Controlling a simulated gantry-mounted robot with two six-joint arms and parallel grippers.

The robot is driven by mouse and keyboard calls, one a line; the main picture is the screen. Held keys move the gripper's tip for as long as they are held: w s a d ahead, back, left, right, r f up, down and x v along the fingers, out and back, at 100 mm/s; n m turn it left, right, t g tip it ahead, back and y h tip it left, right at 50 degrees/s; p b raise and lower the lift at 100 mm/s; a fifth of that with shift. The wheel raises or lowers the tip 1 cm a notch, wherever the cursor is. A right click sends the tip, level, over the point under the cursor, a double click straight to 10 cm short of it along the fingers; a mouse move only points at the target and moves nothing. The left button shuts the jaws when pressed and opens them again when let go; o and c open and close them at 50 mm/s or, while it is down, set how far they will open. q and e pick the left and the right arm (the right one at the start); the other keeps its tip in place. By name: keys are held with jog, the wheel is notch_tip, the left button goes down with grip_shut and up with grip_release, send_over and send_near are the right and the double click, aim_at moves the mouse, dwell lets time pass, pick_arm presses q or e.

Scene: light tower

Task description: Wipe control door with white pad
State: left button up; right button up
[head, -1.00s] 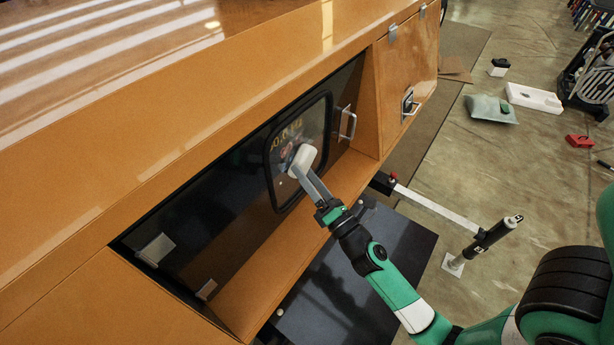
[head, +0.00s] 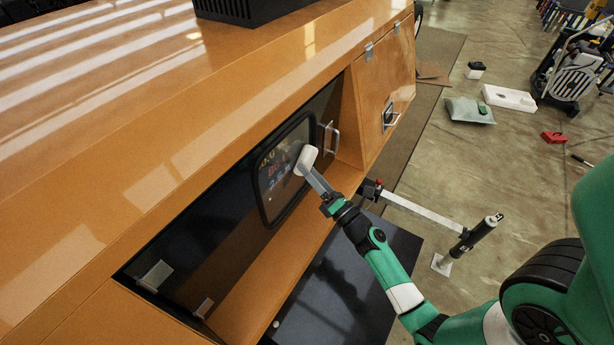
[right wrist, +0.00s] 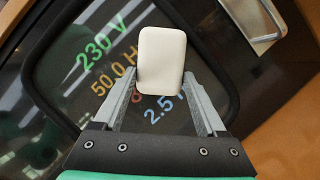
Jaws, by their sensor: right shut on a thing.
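The control door is a black panel (head: 210,245) set in the orange housing, with a dark framed window (head: 275,190) showing coloured readings. My right gripper (head: 313,172) is shut on the white pad (head: 306,160) and holds it at the right part of the window. In the right wrist view the pad (right wrist: 161,60) sits between the fingertips of my gripper (right wrist: 160,85), over the display (right wrist: 105,90). It covers part of the lettering; "230 V" and "50.0 H" show beside it. I cannot tell whether the pad touches the glass. My left gripper is not in view.
A metal handle (head: 330,138) stands out right of the window. Orange housing edges frame the recessed door. A dark lower panel (head: 340,295) lies below. A grey bar (head: 425,212) with a jack (head: 475,237) stands out at the right. Several items lie on the floor beyond.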

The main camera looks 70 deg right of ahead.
jog(key=shift+r+p, duration=0.95)
jog(key=shift+r, duration=0.05)
jog(key=a, duration=0.1)
jog(key=a+b, duration=0.2)
jog(key=shift+w+a+f, duration=0.15)
jog(key=shift+w+f, duration=0.15)
jog(key=shift+w, duration=0.1)
jog(key=shift+a+r, duration=0.15)
jog(key=shift+a, duration=0.15)
jog(key=a+b, duration=0.2)
jog(key=a, duration=0.1)
jog(key=shift+w, duration=0.4)
jog(key=shift+a+b, duration=0.3)
jog(key=shift+a, duration=0.15)
jog(key=shift+r+p, duration=1)
jog(key=shift+f, duration=0.1)
